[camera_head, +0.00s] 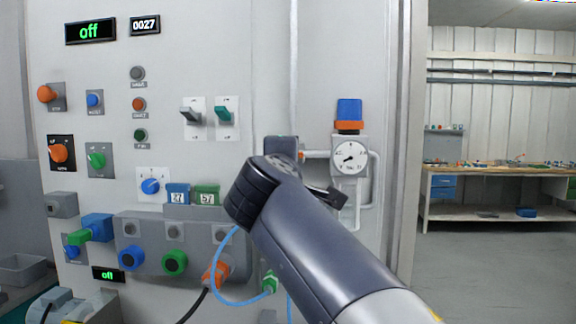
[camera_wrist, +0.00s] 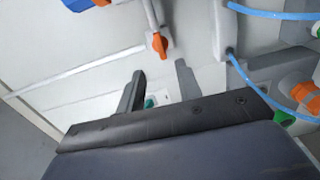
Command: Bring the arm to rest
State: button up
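My arm (camera_head: 315,235) reaches from the lower right across the panel and bends in front of it. In the wrist view my gripper (camera_wrist: 160,70) has two dark fingers standing apart, with nothing held between them. A small teal part on a white plate (camera_wrist: 152,101) shows behind the fingers, near their base. In the head view the arm hides most of the gripper, so its distance from the panel is hard to tell.
The panel (camera_head: 300,60) carries knobs, switches, a round gauge (camera_head: 350,157) and pipes. An orange handle (camera_wrist: 158,44) is just beyond the fingertips. A blue hose (camera_head: 222,262) loops near my arm. Open floor (camera_head: 490,265) and a workbench (camera_head: 500,170) lie at right.

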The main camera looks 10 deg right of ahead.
jog(key=shift+w, duration=0.1)
jog(key=p+x, duration=0.2)
jog(key=x, duration=0.8)
jog(key=shift+w+d+p, duration=0.15)
jog(key=shift+w+p, duration=0.15)
jog(key=shift+s, duration=0.1)
jog(key=b+v, duration=0.3)
jog(key=v, duration=0.8)
jog(key=w+d+n+p, duration=0.3)
jog(key=w+n+p, duration=0.4)
jog(key=w+p, duration=0.2)
jog(key=shift+w+r+n+p, duration=0.2)
jog(key=shift+w+n+p, duration=0.15)
jog(key=shift+w, duration=0.5)
